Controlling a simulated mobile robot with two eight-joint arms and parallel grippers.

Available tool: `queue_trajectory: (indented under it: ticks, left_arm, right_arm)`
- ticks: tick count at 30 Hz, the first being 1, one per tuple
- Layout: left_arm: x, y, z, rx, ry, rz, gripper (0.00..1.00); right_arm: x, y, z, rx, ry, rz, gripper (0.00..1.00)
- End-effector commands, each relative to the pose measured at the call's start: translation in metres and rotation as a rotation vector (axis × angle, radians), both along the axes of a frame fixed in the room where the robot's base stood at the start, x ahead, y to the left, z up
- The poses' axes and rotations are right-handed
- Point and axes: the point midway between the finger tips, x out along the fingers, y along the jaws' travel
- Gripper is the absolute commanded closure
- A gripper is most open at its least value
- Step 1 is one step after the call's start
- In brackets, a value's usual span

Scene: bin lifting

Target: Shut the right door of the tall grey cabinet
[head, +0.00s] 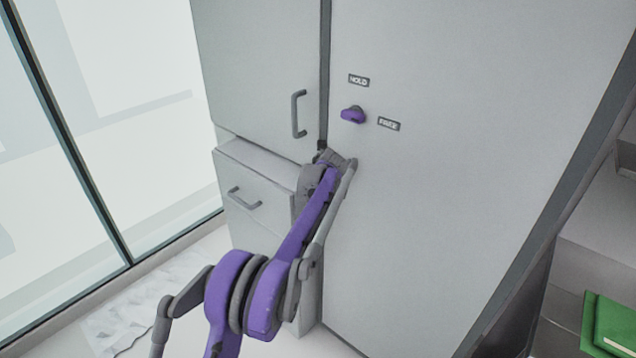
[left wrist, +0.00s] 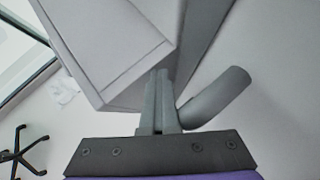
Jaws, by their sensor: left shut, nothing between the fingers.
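The tall grey cabinet has an upper left door (head: 262,70) with a bar handle (head: 299,114). A large plain grey panel (head: 450,200), apparently the right door, stands right of a dark vertical gap. It carries a purple knob (head: 352,115) between HOLD and FREE labels. My left gripper (head: 322,152) is at the gap, low beside the panel's left edge. In the left wrist view its fingers (left wrist: 160,85) are shut and empty, between a cabinet corner and a grey rounded bar (left wrist: 215,100). Contact and how far the door stands open cannot be told.
A drawer front (head: 255,200) with a handle is left of my gripper. A glass wall (head: 110,120) is at the left. Shelving (head: 590,220) with a green book (head: 610,325) is at the right. An office chair base (left wrist: 25,150) shows in the wrist view.

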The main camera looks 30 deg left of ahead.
Motion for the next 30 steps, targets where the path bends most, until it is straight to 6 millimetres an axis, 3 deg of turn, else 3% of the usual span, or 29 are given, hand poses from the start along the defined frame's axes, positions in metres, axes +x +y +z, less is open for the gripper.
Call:
queue_trajectory:
  ticks: [1,14,19,30]
  left_arm:
    - [0.014,-0.009,0.009,0.006,-0.035,-0.030,1.00]
    - [0.013,-0.010,0.012,0.010,-0.034,-0.030,1.00]
    - [-0.002,-0.018,0.027,0.009,-0.031,-0.025,1.00]
    - [-0.054,-0.045,0.075,-0.004,-0.020,-0.005,1.00]
  right_arm:
    - [0.001,0.000,0.002,0.000,-0.001,0.000,0.00]
    - [0.001,0.000,0.003,0.000,-0.002,0.000,0.00]
    - [0.000,0.000,0.001,0.000,0.000,0.000,0.00]
    - [-0.001,0.000,-0.005,0.000,0.003,0.000,0.00]
